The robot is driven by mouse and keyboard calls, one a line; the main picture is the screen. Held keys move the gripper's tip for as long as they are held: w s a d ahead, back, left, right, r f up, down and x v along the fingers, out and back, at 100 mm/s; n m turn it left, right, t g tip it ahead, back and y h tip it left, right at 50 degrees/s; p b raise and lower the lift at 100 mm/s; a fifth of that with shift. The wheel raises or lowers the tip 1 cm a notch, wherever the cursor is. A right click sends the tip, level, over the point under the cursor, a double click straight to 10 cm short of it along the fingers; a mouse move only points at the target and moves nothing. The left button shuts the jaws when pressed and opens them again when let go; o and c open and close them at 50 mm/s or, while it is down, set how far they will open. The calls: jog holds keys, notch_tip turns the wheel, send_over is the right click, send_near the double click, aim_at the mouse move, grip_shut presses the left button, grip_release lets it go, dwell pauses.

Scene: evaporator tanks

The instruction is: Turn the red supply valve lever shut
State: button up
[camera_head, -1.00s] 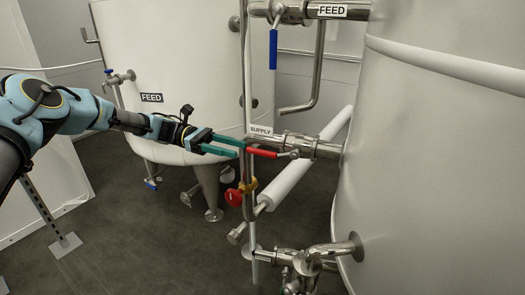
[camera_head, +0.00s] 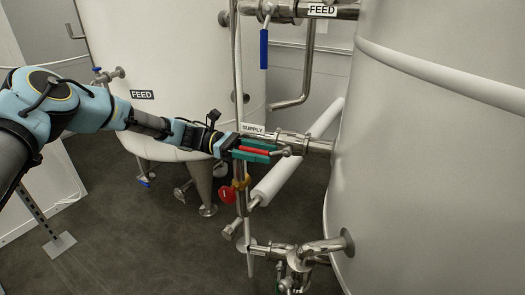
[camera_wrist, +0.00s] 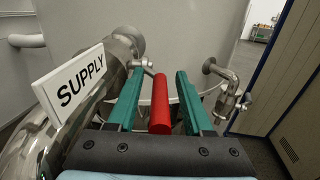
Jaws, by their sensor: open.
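The red supply valve lever (camera_head: 254,150) lies along the steel pipe under the SUPPLY label (camera_head: 253,128). In the wrist view the red lever (camera_wrist: 160,104) stands between the two green fingers of my gripper (camera_wrist: 157,98). My gripper (camera_head: 257,149) is open around the lever, with a gap on each side; the gap at the right finger looks small. The lever's metal stem (camera_wrist: 143,66) runs to the valve body beyond the fingertips. The SUPPLY label (camera_wrist: 80,84) is close to the left finger in the wrist view.
A blue-handled valve lever (camera_head: 264,49) hangs from the FEED pipe above. A white roller-like pipe (camera_head: 285,170) slants below the supply pipe. A red round handle (camera_head: 227,195) is below my gripper. A large tank (camera_head: 430,170) fills the right side.

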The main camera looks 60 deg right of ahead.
jog(key=shift+c, duration=0.3)
jog(key=c, duration=0.7)
jog(key=shift+s, duration=0.1)
grip_shut()
